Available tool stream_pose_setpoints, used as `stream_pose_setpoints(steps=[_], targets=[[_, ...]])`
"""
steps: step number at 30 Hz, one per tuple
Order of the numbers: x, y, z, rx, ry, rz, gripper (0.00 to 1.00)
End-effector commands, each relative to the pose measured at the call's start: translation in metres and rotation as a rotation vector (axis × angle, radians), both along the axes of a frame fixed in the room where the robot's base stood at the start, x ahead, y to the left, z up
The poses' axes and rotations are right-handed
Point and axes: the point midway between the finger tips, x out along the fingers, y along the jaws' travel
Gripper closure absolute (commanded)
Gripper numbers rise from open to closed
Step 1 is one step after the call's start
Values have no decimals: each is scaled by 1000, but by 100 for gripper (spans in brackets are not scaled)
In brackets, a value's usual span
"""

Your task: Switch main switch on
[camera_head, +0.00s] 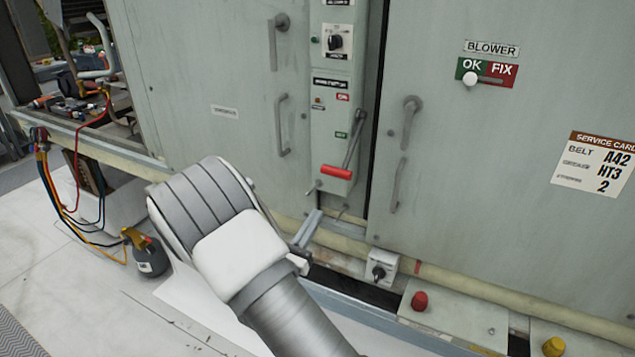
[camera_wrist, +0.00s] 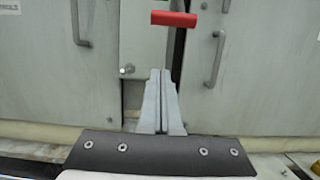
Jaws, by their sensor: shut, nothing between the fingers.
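A lever with a red grip (camera_head: 336,172) is on the narrow grey switch panel (camera_head: 325,120) between the cabinet doors. Its metal arm slants down and left from a pivot at the panel's right side, so the grip sits low. Small red and green labels beside it are too small to read surely. The red grip also shows at the top of the wrist view (camera_wrist: 174,19). My gripper (camera_head: 317,213) is shut and empty, below the grip and apart from it. In the wrist view its closed fingers (camera_wrist: 160,75) point up toward the panel.
A black rotary knob (camera_head: 335,42) is higher on the panel. Door handles (camera_head: 282,125) (camera_head: 408,118) stick out on both sides. Below are a small switch box (camera_head: 381,268) and a red cap (camera_head: 419,301). Gauge hoses (camera_head: 48,170) hang at the left.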

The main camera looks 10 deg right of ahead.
Motion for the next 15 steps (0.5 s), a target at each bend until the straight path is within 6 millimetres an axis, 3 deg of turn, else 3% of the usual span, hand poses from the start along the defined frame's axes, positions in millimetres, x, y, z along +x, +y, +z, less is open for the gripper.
stream_pose_setpoints(steps=[10,15], targets=[[1,0,0,-2,0,3,100],[10,-8,4,0,0,-1,100]])
